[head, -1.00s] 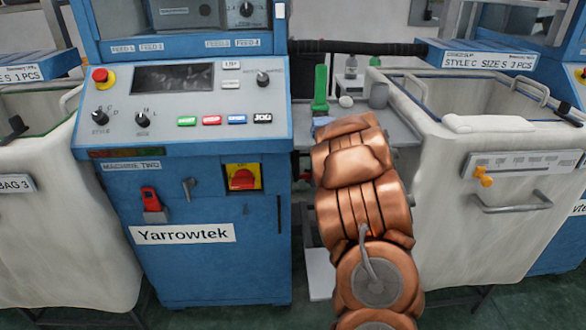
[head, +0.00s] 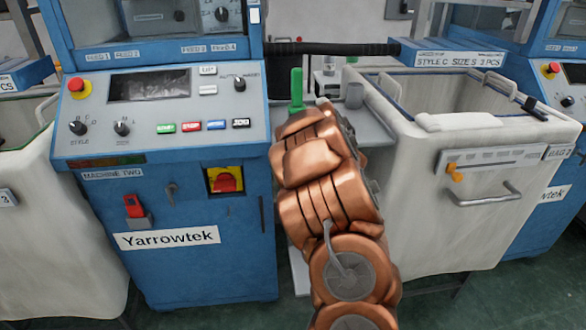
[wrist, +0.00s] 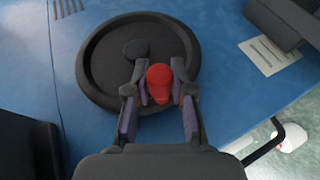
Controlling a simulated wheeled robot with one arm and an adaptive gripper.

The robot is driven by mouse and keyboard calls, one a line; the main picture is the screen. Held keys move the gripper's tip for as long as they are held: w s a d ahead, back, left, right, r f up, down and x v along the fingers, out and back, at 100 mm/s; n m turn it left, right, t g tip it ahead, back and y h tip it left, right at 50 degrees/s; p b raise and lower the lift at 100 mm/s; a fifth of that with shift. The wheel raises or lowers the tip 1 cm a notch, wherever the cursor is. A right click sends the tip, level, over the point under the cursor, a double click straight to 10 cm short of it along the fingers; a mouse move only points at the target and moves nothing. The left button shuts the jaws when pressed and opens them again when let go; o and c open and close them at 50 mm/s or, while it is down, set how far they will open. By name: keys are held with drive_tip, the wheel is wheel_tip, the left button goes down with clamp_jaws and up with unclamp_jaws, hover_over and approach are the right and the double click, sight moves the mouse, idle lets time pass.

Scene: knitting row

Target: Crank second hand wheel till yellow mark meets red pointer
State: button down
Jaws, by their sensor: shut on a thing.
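In the wrist view a black dished hand wheel (wrist: 98,62) is mounted on a blue panel. Its red handle knob (wrist: 159,82) stands near the rim on the side closest to me. My gripper (wrist: 160,76) has its two fingers on either side of the red knob and is shut on it. I see no yellow mark and no red pointer on or around the wheel in either view. In the head view my copper arm reaches up beside the blue machine two (head: 222,262), and my gripper and the wheel are hidden there.
A white bin (head: 420,215) stands close on the right. In the wrist view a white label (wrist: 269,56) and dark block (wrist: 290,20) are right of the wheel.

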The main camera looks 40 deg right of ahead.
drive_tip(key=shift+r, duration=0.1)
drive_tip(key=c, duration=1)
unclamp_jaws()
drive_tip(key=shift+s, duration=0.15)
drive_tip(key=v, duration=1.2)
